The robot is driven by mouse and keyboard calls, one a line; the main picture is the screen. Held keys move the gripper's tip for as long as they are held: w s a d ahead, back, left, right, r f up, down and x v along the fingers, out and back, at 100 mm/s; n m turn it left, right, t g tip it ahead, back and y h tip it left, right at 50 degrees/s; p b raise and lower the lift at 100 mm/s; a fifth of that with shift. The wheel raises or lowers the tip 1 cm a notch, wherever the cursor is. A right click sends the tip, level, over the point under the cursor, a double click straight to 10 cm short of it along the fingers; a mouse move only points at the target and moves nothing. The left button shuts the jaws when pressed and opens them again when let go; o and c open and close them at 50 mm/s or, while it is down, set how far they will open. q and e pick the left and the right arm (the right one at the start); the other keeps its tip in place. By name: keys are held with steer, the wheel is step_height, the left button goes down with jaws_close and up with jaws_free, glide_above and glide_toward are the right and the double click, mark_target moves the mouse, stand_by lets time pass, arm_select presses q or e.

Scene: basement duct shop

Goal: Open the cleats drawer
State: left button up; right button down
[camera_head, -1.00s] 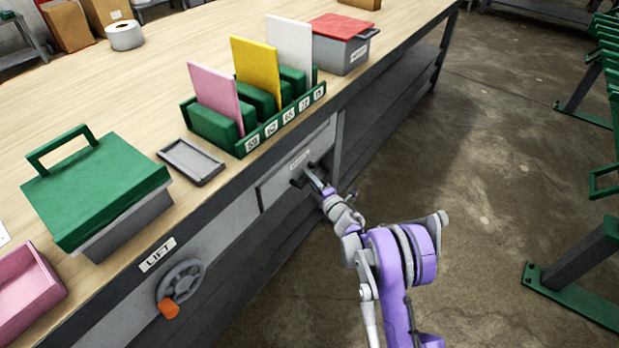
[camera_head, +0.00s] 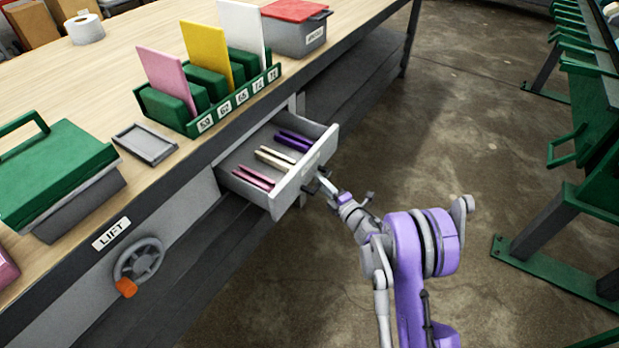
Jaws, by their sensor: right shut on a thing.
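The cleats drawer (camera_head: 290,192) is a grey drawer under the bench top, and it stands well out of the bench. Inside lie pairs of long cleats: pink ones (camera_head: 254,177) at the near end, cream ones (camera_head: 276,159) in the middle and purple ones (camera_head: 293,141) at the far end. My right gripper (camera_head: 317,186) is at the drawer's front and is shut on its handle, which the fingers mostly hide. My left gripper is not in view.
The wooden bench (camera_head: 110,85) carries a green rack (camera_head: 237,101) with pink, yellow and white cards, a small grey tray (camera_head: 146,144) and a green-lidded box (camera_head: 55,172). A handwheel (camera_head: 139,259) sits on the bench front. Green stands (camera_head: 585,190) are at right, with open floor between.

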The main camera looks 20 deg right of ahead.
steer(key=shift+s+d, duration=0.75)
steer(key=shift+s, duration=0.2)
steer(key=shift+s+d, duration=0.75)
steer(key=shift+s, duration=0.15)
steer(key=c, duration=0.8)
jaws_free()
steer(key=shift+c, duration=0.2)
steer(key=shift+s, duration=0.1)
steer(key=v, duration=1)
steer(key=shift+s+p, duration=0.3)
steer(key=shift+p, duration=0.1)
steer(key=shift+d, duration=0.1)
